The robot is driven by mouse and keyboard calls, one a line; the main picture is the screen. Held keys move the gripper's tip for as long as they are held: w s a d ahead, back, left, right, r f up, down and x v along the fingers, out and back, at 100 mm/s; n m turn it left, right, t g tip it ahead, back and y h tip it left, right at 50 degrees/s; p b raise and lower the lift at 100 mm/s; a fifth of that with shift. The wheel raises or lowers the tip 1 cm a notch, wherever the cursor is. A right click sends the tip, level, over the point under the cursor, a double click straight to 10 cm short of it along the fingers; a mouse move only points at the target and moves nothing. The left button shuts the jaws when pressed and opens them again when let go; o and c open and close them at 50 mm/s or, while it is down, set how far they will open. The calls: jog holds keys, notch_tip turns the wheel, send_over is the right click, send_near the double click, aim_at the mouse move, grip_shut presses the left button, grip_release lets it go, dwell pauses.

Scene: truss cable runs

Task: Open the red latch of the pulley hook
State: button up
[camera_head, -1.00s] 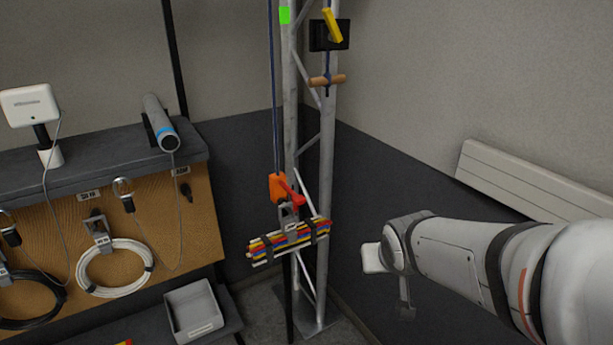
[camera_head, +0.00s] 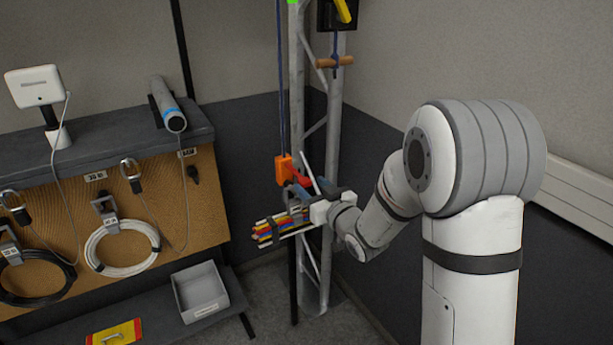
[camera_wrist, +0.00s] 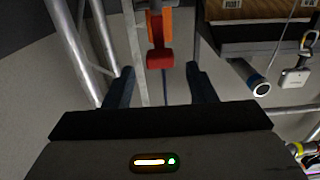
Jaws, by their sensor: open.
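The orange pulley hook (camera_head: 282,168) hangs on a blue rope in front of the metal truss. Its red latch (camera_head: 302,180) shows only in part in the head view, next to my gripper. In the wrist view the red latch (camera_wrist: 159,58) lies between and a little beyond my two dark fingertips, below the orange hook body (camera_wrist: 168,22). My gripper (camera_wrist: 158,80) is open, with a gap on either side of the latch.
The truss (camera_head: 334,130) stands close behind the hook. A wooden toggle (camera_head: 335,62) and a yellow lever (camera_head: 344,10) are higher up on it. A workbench (camera_head: 110,150) with cable coils stands at left, with a grey bin (camera_head: 200,292) low down.

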aim_at(302, 177)
jog(key=p+x, duration=0.1)
jog(key=x, duration=0.5)
jog(key=shift+c, duration=0.3)
